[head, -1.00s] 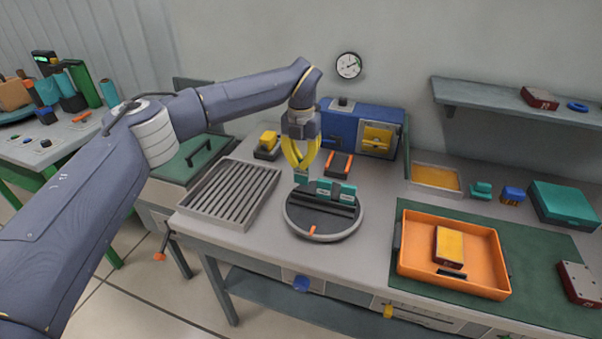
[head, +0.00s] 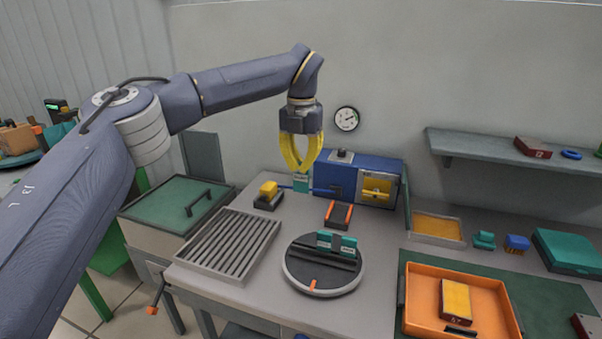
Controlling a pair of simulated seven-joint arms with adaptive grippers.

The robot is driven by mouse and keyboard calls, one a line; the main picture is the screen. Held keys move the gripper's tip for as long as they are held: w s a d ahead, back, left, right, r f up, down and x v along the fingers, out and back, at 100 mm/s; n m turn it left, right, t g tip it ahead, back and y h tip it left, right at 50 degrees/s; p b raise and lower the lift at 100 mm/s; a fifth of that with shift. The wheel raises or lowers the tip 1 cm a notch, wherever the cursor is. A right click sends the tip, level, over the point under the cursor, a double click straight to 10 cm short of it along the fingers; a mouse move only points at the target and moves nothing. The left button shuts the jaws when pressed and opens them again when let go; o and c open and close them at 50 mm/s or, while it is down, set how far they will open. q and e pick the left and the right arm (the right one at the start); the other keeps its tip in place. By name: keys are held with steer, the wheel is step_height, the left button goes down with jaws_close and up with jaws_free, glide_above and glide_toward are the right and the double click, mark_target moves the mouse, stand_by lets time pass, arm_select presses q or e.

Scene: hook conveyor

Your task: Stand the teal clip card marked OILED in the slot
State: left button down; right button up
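My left gripper (head: 301,168) has its yellow fingers closed at the tips on a teal card (head: 300,183). The card hangs upright in the air, in front of the left end of the blue machine. Any marking on it is too small to read. Two more teal cards (head: 323,241) (head: 348,246) stand side by side in a dark slotted round stand (head: 318,284) with a grey rim and an orange mark at its front. Their lettering is not legible. My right gripper is out of view.
A grey ribbed tray (head: 226,246) lies left of the round stand. Behind are a yellow-topped block (head: 268,192), an orange-and-dark holder (head: 338,214) and the blue machine (head: 338,176). An orange tray (head: 487,291) stands at right. Bare table lies around the round stand.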

arm_select(q)
steer(key=shift+r, duration=2.3)
steer(key=shift+f, duration=0.1)
